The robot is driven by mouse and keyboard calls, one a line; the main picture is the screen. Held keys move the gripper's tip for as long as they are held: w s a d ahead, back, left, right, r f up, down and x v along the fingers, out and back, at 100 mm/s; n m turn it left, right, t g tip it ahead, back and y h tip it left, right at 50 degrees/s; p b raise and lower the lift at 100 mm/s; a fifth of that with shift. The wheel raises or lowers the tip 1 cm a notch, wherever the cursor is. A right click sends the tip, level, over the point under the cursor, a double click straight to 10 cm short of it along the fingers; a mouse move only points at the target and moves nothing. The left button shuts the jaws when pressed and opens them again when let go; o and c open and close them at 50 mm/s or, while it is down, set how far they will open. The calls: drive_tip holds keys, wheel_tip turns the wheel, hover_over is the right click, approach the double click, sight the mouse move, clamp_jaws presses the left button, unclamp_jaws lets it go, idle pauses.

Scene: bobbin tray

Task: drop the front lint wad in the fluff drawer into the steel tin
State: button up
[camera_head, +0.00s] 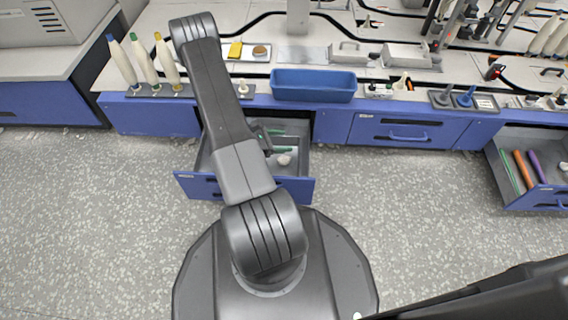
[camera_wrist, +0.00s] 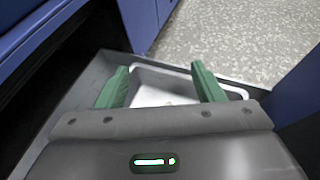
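An open blue-fronted drawer (camera_head: 186,184) lies under my arm, with a pale tray inside it. A small whitish lump (camera_head: 283,160), which looks like a lint wad, lies in the drawer just in front of my gripper (camera_head: 279,141). In the wrist view my gripper (camera_wrist: 160,70) is open, its two green fingers apart above the white tray (camera_wrist: 238,92). A small tan-white bit (camera_wrist: 167,103) shows low between the fingers, mostly hidden by the gripper body. My arm hides part of the drawer. I cannot tell which metal container on the bench is the steel tin.
Another open drawer (camera_head: 527,196) at right holds coloured rods. The grey floor between the drawers is clear.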

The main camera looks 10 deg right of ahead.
drive_tip(key=shift+a, duration=0.1)
drive_tip(key=p+v, duration=0.4)
drive_tip(key=v, duration=0.9)
drive_tip(key=shift+a+r, duration=0.25)
drive_tip(key=r+b+x, duration=0.2)
drive_tip(key=x, duration=1.1)
drive_tip(key=shift+d+b, duration=0.3)
drive_tip(key=shift+d, duration=0.05)
drive_tip(key=shift+f, duration=0.1)
